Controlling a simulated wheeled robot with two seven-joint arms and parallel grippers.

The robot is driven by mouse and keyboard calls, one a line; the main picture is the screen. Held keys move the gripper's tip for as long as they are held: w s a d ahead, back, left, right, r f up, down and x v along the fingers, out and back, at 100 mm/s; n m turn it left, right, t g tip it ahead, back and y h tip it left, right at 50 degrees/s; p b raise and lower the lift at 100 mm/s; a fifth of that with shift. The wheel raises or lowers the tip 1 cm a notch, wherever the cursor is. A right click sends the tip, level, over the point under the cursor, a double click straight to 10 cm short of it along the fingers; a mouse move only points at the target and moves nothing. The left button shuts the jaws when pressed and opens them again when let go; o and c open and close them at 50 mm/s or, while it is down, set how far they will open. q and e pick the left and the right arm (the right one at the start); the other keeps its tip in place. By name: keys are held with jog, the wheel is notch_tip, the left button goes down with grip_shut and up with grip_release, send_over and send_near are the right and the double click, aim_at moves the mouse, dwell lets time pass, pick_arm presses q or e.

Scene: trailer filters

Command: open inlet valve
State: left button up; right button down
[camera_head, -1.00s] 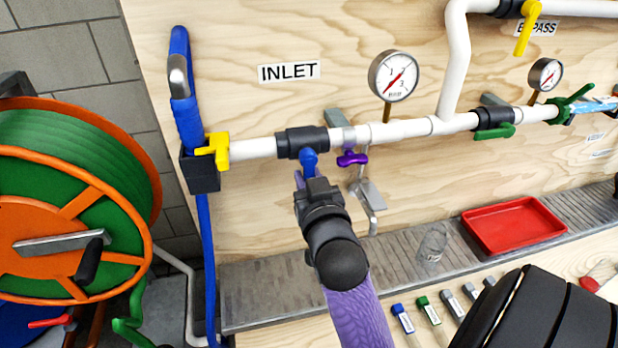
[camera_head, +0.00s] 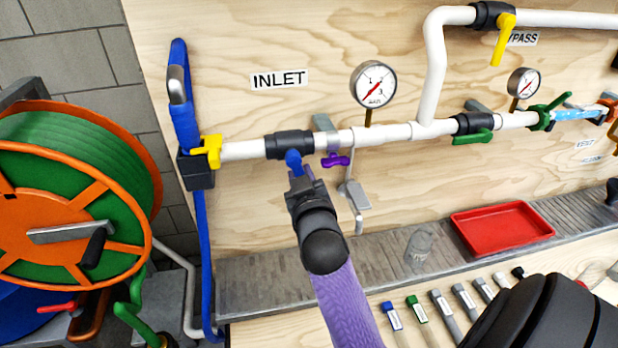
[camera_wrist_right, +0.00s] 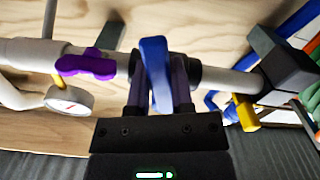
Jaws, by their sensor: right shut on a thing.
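The inlet valve is a black body (camera_head: 289,144) on the white pipe below the INLET sign (camera_head: 279,79). Its blue handle (camera_head: 293,159) points out from the pipe towards me, across the pipe's line. My right gripper (camera_head: 298,177) is shut on this handle and hides part of it in the head view. In the right wrist view the blue handle (camera_wrist_right: 155,70) stands between the two fingers of the right gripper (camera_wrist_right: 159,82). My left gripper is not in view.
A purple-handled small valve (camera_head: 335,160) sits just right of the inlet valve, with a gauge (camera_head: 373,83) above. A yellow handle (camera_head: 208,152) is at the pipe's left end. A hose reel (camera_head: 60,215) stands left. A red tray (camera_head: 502,227) and clear jar (camera_head: 419,247) lie below.

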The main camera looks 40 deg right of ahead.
aim_at(312, 146)
jog(key=shift+s+d+r+n+p, duration=0.1)
jog(key=shift+d+r+n+p, duration=0.1)
jog(key=shift+r+n+p, duration=0.3)
jog(key=n+p, duration=0.2)
jog(key=shift+s+d+n, duration=0.2)
jog(key=shift+d+n, duration=0.15)
jog(key=shift+n, duration=0.05)
jog(key=shift+s+d+r+n+p, duration=0.15)
jog(key=shift+r+n+p, duration=0.3)
jog(key=shift+n+p, duration=0.85)
jog(key=shift+s+d+r+n+p, duration=0.1)
jog(key=shift+d+r+n+p, duration=0.3)
jog(key=shift+n, duration=1.65)
jog(key=shift+s+d+r+n+p, duration=0.1)
jog(key=shift+r+n+p, duration=0.4)
jog(key=shift+n+p, duration=0.8)
jog(key=shift+n+b, duration=0.3)
jog(key=shift+n, duration=0.25)
jog(key=shift+r, duration=0.1)
